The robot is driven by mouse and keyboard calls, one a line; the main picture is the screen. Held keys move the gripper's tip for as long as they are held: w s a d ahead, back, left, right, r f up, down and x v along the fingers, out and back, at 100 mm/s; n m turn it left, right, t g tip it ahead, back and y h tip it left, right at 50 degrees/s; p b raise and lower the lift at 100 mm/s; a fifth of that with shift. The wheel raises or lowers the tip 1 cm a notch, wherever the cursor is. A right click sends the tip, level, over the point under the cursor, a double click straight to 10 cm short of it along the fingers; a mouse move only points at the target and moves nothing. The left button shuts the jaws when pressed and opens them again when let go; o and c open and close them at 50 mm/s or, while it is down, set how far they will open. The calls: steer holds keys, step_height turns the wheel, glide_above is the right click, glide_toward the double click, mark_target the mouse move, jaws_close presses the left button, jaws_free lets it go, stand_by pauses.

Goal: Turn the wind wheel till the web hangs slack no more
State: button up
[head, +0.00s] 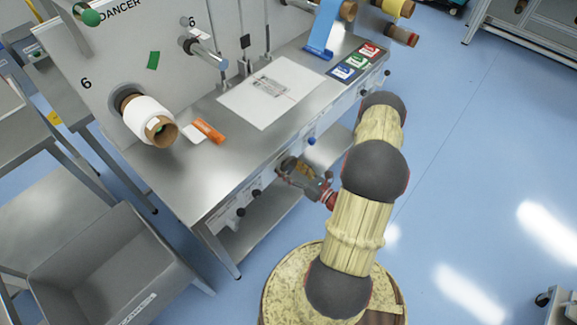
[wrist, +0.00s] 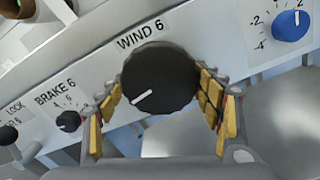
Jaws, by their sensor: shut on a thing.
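The wind wheel is a black ribbed knob (wrist: 160,80) under the label WIND 6 in the wrist view. Its white pointer mark points to the lower left. My gripper (wrist: 161,92) has its yellow-padded fingers on both sides of the knob, shut on it. In the head view my gripper (head: 292,168) is at the bench's front panel and hides the knob. A white roll (head: 148,112) sits on a core beside the figure 6. A blue strip (head: 322,30) runs down from a roller to the bench top; I cannot tell whether it is the web in question.
A smaller BRAKE 6 knob (wrist: 68,121) is left of the wheel, a blue knob (wrist: 291,22) right. The bench (head: 185,180) carries a white sheet (head: 262,100), an orange-and-white item (head: 208,131) and coloured cards (head: 356,62). A grey bin (head: 105,270) stands lower left.

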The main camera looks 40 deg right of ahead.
steer(key=m+p, duration=0.1)
steer(key=m, duration=0.3)
steer(key=shift+a+r, duration=0.1)
steer(key=shift+m+p, duration=0.55)
steer(key=shift+m, duration=1.25)
steer(key=o, duration=1.2)
steer(key=shift+c, duration=0.2)
steer(key=s, duration=1.2)
steer(key=shift+d, duration=0.45)
